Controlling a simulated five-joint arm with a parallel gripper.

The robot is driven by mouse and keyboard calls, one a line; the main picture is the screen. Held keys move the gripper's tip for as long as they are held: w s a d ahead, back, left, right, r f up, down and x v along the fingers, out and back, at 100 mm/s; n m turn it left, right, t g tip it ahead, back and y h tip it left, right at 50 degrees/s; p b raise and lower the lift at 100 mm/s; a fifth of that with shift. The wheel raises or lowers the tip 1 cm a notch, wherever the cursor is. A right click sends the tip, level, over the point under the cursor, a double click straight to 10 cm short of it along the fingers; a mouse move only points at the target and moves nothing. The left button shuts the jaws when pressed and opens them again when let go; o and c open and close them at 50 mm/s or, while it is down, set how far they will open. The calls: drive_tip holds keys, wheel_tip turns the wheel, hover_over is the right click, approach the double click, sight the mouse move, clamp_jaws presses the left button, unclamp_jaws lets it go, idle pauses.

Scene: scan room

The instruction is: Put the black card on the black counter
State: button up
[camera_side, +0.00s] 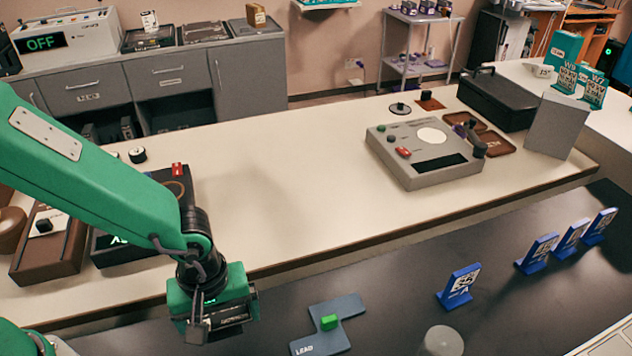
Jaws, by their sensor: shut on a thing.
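My gripper (208,322) is at the lower left of the side view, at the end of my green arm. It is shut on a dark, flat piece with small pale lettering, which I take to be the black card (236,314). The jaws and the green gripper body hide much of the card. The black counter (400,290) runs across the front of the view. My gripper and the card are over its left part, near the pale bench's front edge. I cannot tell the height of the card above the counter.
A grey-blue LEAD plate with a green block (329,322) lies right of my gripper. Blue number stands (459,287) and a grey cylinder (442,341) are farther right. The pale bench (290,170) holds a grey instrument (425,155). Bare counter lies between the plate and stands.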

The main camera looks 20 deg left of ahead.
sight(225, 330)
drive_tip(key=shift+f, duration=0.5)
drive_tip(key=shift+f, duration=1.75)
drive_tip(key=shift+f, duration=0.15)
drive_tip(key=o, duration=0.8)
drive_tip(key=shift+c, duration=0.2)
drive_tip(key=shift+r, duration=0.2)
drive_tip(key=shift+r, duration=6)
drive_tip(key=shift+a, duration=0.1)
